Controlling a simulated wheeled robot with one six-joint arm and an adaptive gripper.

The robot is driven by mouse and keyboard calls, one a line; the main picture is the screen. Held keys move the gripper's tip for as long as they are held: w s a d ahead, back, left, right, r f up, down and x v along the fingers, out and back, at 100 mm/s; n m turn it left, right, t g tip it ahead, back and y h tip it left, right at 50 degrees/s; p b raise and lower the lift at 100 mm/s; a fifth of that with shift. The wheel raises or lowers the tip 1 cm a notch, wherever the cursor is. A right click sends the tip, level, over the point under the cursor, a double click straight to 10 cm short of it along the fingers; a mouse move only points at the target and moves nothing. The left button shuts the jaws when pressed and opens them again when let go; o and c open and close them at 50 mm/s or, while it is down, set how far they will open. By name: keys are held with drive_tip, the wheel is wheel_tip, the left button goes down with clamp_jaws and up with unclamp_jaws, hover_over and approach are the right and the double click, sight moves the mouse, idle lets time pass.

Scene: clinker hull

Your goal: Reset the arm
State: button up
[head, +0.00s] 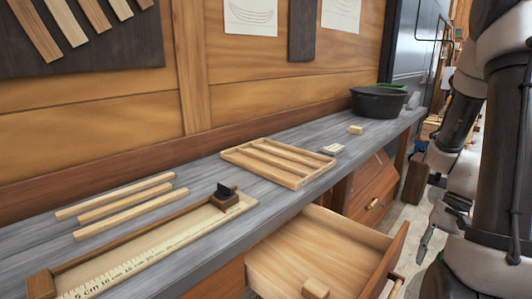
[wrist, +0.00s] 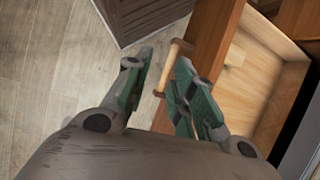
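My arm (head: 460,130) stands at the right of the head view, beside the bench. In the wrist view my gripper (wrist: 160,68) is open, its two green-padded fingers apart with nothing held between them. The wooden handle (wrist: 174,60) of the open drawer shows beyond and between the fingertips; I cannot tell how far off it is. The drawer (head: 315,250) is pulled out from the bench, and its inside also shows in the wrist view (wrist: 255,90). A small wooden block (head: 315,288) lies in the drawer.
The grey bench (head: 215,185) holds three wooden strips (head: 124,204), a measuring jig (head: 150,250), a slotted wooden tray (head: 278,162), small blocks (head: 356,130) and a black tub (head: 378,102). A closed drawer (head: 372,190) is further along. Bare floor (wrist: 50,60) lies left of the drawer in the wrist view.

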drive_tip(key=s+a+r+n+t+h, duration=0.2)
drive_tip(key=a+r+n+t, duration=0.1)
drive_tip(key=r, duration=0.8)
drive_tip(key=s+a+r+n+t+h, duration=0.2)
drive_tip(key=a+r+n+t, duration=0.2)
drive_tip(key=r, duration=0.7)
drive_tip(key=shift+a+r+n+h, duration=0.3)
drive_tip(key=shift+a+n, duration=0.4)
drive_tip(key=shift+a, duration=0.55)
